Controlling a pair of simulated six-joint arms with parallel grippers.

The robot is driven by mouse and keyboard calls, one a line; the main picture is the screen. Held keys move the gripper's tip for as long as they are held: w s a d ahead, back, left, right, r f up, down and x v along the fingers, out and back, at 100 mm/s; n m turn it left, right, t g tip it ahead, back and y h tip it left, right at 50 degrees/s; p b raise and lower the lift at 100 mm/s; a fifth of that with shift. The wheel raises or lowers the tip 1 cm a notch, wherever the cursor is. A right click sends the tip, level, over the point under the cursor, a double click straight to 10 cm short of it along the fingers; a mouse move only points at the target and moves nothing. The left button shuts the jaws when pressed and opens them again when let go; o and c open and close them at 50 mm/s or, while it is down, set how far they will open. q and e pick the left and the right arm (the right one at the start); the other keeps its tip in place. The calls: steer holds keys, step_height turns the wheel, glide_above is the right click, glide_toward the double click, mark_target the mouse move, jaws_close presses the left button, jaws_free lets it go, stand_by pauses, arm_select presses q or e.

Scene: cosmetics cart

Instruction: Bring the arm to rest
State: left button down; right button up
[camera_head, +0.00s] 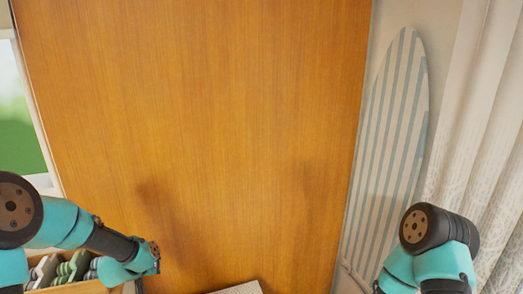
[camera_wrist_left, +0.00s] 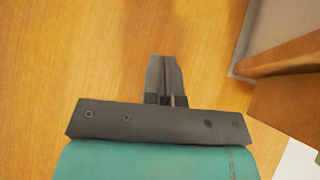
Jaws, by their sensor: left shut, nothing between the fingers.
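My left gripper (camera_wrist_left: 163,60) shows in the left wrist view with its two dark fingers together and nothing between them. The fingers are over a plain wood surface and look apart from any object. In the head view my left arm (camera_head: 75,228) comes in from the lower left and bends to the right; its gripper does not show clearly there. My right arm (camera_head: 437,245) is folded at the lower right of the head view, and its gripper is out of the frame.
An open wooden box (camera_head: 88,286) with several striped items is at the lower left, close to my left arm. A large wood panel (camera_head: 200,110) fills the middle. A striped board (camera_head: 393,140) leans at the right beside a white curtain (camera_head: 485,120).

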arm_select(q)
steer(key=s+d+f+g, duration=0.2)
steer(key=s+d+f, duration=0.2)
steer(key=s+f, duration=0.3)
steer(key=s+d+f+g+h, duration=0.1)
steer(key=s+d+f+g, duration=0.2)
steer(key=s+d+f, duration=0.2)
steer(key=s+d+f+n+g+h, duration=0.1)
steer(key=s+d+f+g, duration=0.2)
steer(key=s+f, duration=0.7)
steer(key=s+d, duration=0.1)
steer(key=s, duration=0.3)
steer(key=shift+s+d+f, duration=0.2)
steer(key=shift+d, duration=0.05)
stand_by(0.7)
